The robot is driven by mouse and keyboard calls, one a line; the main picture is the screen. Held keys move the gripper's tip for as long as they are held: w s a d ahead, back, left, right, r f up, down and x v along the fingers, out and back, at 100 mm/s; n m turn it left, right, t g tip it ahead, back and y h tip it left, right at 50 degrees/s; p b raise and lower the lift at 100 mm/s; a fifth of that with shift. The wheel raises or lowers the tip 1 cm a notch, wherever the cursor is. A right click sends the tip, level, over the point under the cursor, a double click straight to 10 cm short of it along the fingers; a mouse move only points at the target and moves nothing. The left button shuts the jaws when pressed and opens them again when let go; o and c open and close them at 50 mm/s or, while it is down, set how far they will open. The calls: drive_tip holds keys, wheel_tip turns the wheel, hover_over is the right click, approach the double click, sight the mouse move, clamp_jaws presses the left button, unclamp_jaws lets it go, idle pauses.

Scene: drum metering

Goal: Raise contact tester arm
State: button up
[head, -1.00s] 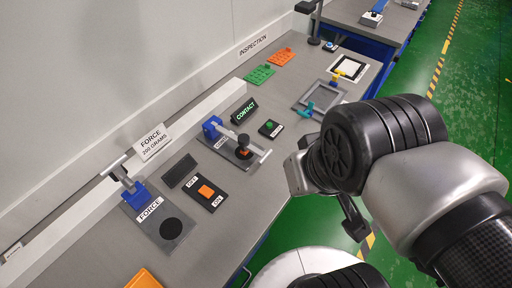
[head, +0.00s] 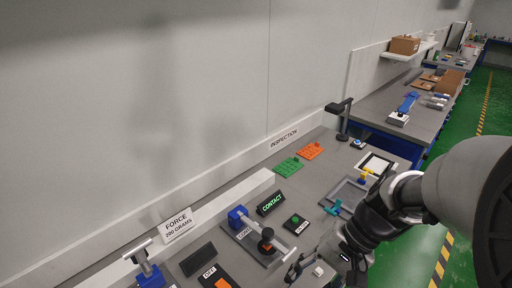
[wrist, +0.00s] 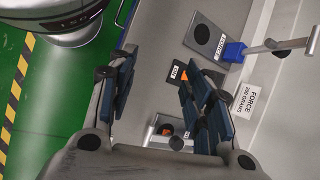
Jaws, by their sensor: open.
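The contact tester has a blue bracket (head: 238,217) on a grey plate. In the wrist view the knob (wrist: 177,143) and a bit of orange show low in the picture, between the fingers, and the rest is partly hidden. My gripper (head: 318,266) is just right of the arm's free end in the head view. Its two blue-padded fingers (wrist: 165,100) are spread apart with nothing held. I cannot tell whether a finger touches the arm.
Green and orange trays (head: 288,166) lie farther back.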

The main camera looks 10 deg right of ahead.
drive_tip(key=o, duration=0.4)
drive_tip(key=w+d+f+m+t+y, duration=0.1)
drive_tip(key=w+d+f+m+y, duration=0.1)
drive_tip(key=w+f+m+y, duration=0.2)
drive_tip(key=shift+d+f+m+y, duration=0.2)
drive_tip(key=shift+f+m+y, duration=0.1)
drive_tip(key=shift+f+m, duration=0.1)
drive_tip(key=shift+o, duration=1.2)
drive_tip(key=w+d+f+m+t+y, duration=0.3)
drive_tip(key=d+f+m+t, duration=0.1)
drive_tip(key=f+m, duration=0.1)
drive_tip(key=shift+w+f+m+p, duration=0.2)
drive_tip(key=shift+f+m+p, duration=0.1)
drive_tip(key=shift+p, duration=0.15)
drive_tip(key=m+t+h, duration=0.3)
drive_tip(key=m+t, duration=0.7)
approach(289, 253)
drive_tip(key=x, duration=1)
drive_tip(key=shift+f+b, duration=0.35)
drive_tip(key=shift+c, duration=0.4)
